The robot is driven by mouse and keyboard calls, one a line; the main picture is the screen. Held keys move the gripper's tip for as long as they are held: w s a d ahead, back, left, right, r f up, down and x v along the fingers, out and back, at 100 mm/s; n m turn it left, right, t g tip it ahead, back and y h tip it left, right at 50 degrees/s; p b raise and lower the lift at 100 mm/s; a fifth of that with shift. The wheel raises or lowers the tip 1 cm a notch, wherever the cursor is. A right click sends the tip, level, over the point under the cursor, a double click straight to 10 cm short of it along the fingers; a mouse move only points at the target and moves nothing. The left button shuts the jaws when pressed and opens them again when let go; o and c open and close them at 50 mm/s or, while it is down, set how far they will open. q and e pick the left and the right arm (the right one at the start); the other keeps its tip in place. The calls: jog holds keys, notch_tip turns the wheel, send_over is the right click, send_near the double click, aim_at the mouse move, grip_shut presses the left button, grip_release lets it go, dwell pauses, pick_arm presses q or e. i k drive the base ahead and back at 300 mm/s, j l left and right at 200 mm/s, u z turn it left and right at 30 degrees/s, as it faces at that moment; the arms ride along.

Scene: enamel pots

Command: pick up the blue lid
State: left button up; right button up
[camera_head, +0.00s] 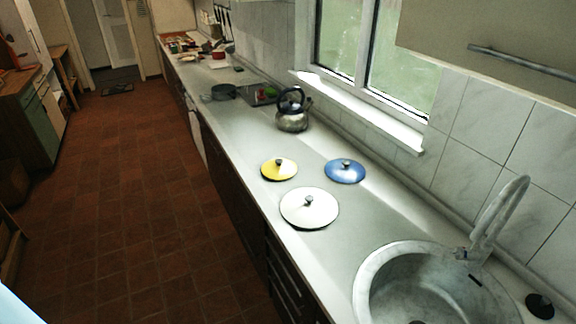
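The blue lid (345,173) lies flat on the counter, knob up, toward the wall below the window. A yellow lid (279,170) lies to its left, nearer the counter's front edge. A larger white lid (309,209) lies in front of both. The lids are apart from the blue one, and nothing covers it. Neither of my grippers shows in the head view.
A sink (430,285) with a tall tap (492,220) is at the lower right. A kettle (292,111) stands behind the lids, with a dark pan (224,92) farther back. The window sill (365,110) juts out above the counter. Bare counter surrounds the lids.

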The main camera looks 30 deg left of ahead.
aim_at(347, 171)
jog(key=u, duration=0.6)
jog(key=z, duration=2.85)
jog(key=u, duration=2.85)
jog(key=i+j, duration=0.35)
jog(key=j, duration=0.15)
